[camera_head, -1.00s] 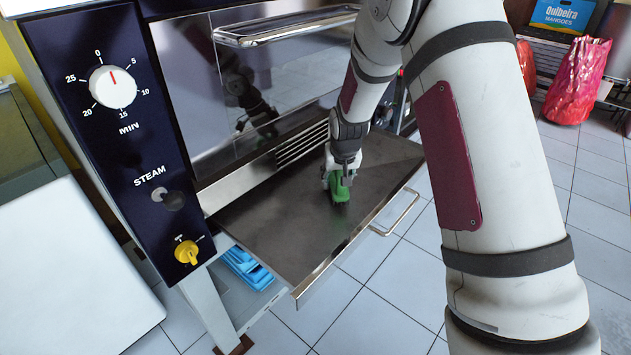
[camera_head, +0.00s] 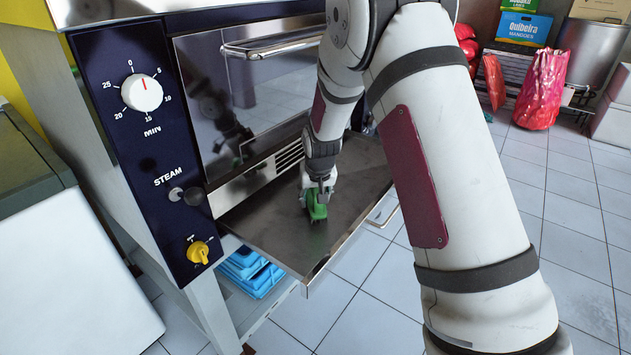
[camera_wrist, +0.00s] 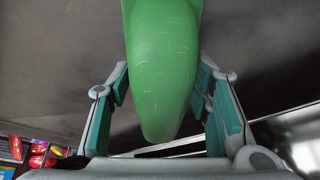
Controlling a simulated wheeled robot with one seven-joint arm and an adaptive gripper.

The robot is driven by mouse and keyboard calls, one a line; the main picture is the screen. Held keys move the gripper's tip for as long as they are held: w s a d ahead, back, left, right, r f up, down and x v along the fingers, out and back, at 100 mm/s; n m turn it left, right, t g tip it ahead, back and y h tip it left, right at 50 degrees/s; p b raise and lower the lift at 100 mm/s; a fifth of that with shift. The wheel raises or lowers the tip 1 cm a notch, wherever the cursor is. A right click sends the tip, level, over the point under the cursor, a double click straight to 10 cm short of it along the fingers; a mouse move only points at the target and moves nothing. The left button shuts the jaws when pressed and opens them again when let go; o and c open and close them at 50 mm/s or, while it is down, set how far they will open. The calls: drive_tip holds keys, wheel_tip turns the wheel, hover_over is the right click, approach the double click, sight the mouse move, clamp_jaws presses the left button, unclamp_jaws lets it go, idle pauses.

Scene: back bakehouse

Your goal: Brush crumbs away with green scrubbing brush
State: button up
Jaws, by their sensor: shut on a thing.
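The green scrubbing brush (camera_head: 316,207) is at the pulled-out dark metal tray (camera_head: 274,240) below the oven. My gripper (camera_head: 319,188) is shut on the brush, just above the tray; whether the brush touches the surface I cannot tell. In the wrist view the brush's smooth green body (camera_wrist: 162,70) fills the middle, between the teal finger pads of my gripper (camera_wrist: 163,95). The bristles are hidden. I cannot make out any crumbs on the tray in either view.
The oven front with its control panel (camera_head: 150,150) stands behind and left of the tray. Blue trays (camera_head: 250,272) lie on a shelf below. A tray handle (camera_head: 384,212) sticks out at right. Tiled floor is clear at right, before a red bag (camera_head: 542,90).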

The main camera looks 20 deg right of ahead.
drive_tip(key=shift+s+a, duration=0.2)
drive_tip(key=shift+a, duration=0.1)
wheel_tip(320, 180, up, 3)
drive_tip(key=shift+f+p, duration=0.15)
drive_tip(key=shift+p, duration=0.45)
drive_tip(key=shift+r+p, duration=1.65)
drive_tip(key=shift+r, duration=1.1)
